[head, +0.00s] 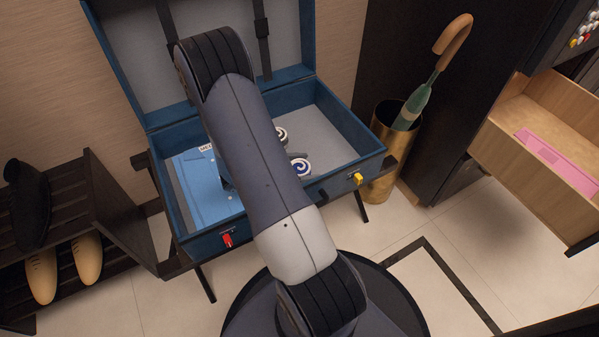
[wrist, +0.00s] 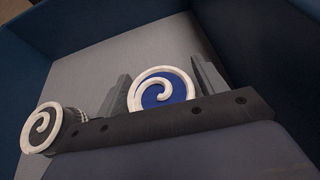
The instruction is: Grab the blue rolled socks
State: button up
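The blue rolled socks (wrist: 180,88), with a white spiral on the end, stand in the open blue suitcase. They also show in the head view (head: 301,166), right of my arm. My gripper (wrist: 160,72) is down at the socks, with one grey finger on each side of them. It looks open, with the fingers very close to the socks; whether either touches is hard to tell. My dark palm bar hides the lower part of the socks. In the head view my arm hides most of the gripper.
Dark rolled socks with a white spiral (wrist: 41,128) lie left of the gripper, also partly seen in the head view (head: 281,134). Folded blue clothing (head: 200,190) fills the suitcase's left side. The suitcase walls (head: 345,175) surround the gripper. The suitcase's right floor is bare.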

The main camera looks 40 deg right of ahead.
jog(key=c, duration=0.8)
jog(key=shift+r, duration=0.1)
